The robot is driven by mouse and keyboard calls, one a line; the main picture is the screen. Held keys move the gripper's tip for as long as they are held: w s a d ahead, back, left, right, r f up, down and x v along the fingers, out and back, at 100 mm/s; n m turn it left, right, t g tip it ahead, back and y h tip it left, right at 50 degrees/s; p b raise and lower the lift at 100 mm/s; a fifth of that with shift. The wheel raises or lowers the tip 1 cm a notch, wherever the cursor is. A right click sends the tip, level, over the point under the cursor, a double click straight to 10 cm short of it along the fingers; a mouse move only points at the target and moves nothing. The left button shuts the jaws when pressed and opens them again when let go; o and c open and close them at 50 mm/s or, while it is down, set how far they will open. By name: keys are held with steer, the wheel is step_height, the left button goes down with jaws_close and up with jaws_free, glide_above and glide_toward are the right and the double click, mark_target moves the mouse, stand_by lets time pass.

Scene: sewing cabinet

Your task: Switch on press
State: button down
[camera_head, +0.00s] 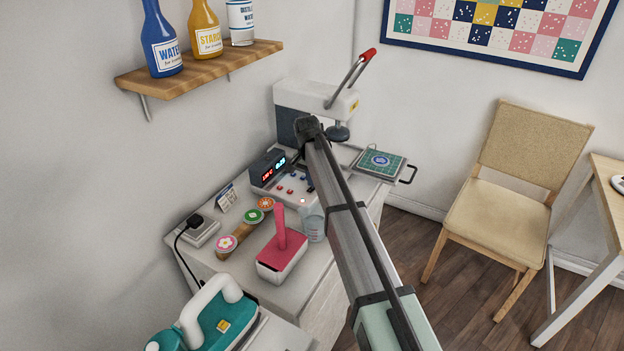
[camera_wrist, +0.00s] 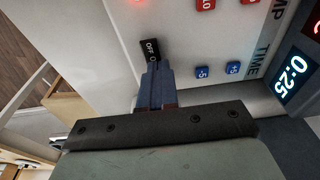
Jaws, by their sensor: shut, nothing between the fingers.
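The press (camera_head: 300,97) is a white machine with a red-tipped lever, standing at the back of the cabinet. Its control panel (camera_head: 284,191) has red and blue buttons and lit red and blue displays. In the wrist view a black rocker switch (camera_wrist: 149,46) marked OFF sits at the panel's edge. My gripper (camera_wrist: 153,66) is shut and empty, its fingertips right at the switch and covering part of it. I cannot tell whether they touch or press it. A red light (camera_wrist: 138,2) glows beside the switch. In the head view my arm hides the gripper and switch.
A green gridded plate (camera_head: 381,162) with a black handle lies right of the press. A pink holder (camera_head: 282,256), a clear cup (camera_head: 313,228), round patches (camera_head: 253,216) and a teal iron (camera_head: 222,318) stand in front. A bottle shelf (camera_head: 200,64) hangs above left.

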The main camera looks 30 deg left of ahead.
mark_target(311, 190)
steer(key=shift+s, duration=0.15)
steer(key=shift+s+r, duration=0.2)
steer(key=shift+s, duration=0.45)
step_height(311, 190, up, 14)
steer(key=s, duration=0.2)
stand_by(0.4)
steer(key=shift+w+d+f, duration=0.1)
steer(key=shift+w+d, duration=0.25)
steer(key=shift+w, duration=0.35)
steer(key=shift+f, duration=0.1)
